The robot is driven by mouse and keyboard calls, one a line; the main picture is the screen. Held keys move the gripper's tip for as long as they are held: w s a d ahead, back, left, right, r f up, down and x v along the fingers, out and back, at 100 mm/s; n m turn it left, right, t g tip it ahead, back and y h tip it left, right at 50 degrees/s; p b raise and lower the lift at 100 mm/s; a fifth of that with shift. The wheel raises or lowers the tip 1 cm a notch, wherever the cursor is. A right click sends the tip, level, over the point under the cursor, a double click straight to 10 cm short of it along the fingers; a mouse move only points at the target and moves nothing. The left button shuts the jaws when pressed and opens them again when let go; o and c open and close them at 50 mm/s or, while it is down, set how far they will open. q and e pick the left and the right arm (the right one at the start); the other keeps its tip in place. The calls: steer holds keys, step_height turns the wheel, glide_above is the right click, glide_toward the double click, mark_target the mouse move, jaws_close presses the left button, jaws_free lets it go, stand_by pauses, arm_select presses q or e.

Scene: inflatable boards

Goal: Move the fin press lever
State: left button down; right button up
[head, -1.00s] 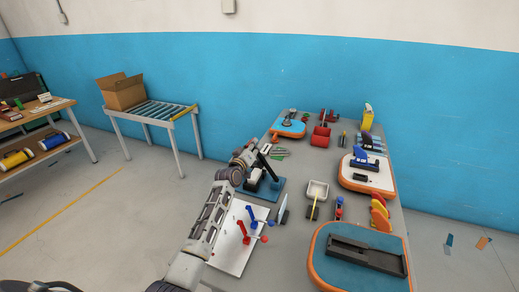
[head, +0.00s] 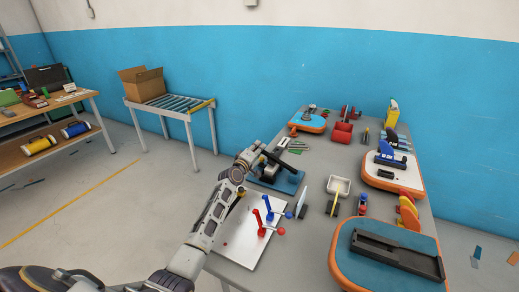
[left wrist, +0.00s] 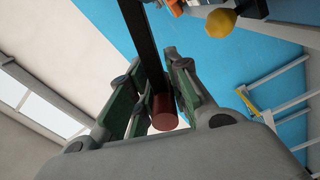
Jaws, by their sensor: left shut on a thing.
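The fin press stands on a blue base (head: 286,183) at the left side of the grey table. In the left wrist view the lever is a black bar (left wrist: 138,35) ending in a dark red grip (left wrist: 163,113). My left gripper's green-padded fingers (left wrist: 158,95) are closed around this end of the lever. My right gripper is not in view.
A roller conveyor (head: 175,104) with a cardboard box stands at the back left.

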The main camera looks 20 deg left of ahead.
arm_select(q)
steer(key=shift+a+f+n+b, duration=0.25)
steer(key=shift+f+n+b, duration=0.15)
steer(key=shift+f, duration=0.25)
steer(key=shift+a+f+n, duration=0.15)
steer(key=shift+f+n, duration=0.15)
steer(key=shift+f, duration=0.1)
steer(key=c, duration=1.5)
jaws_free()
steer(key=shift+f, duration=0.1)
steer(key=shift+s, duration=0.9)
steer(key=shift+s+a, duration=0.2)
steer(key=shift+s, duration=4.9)
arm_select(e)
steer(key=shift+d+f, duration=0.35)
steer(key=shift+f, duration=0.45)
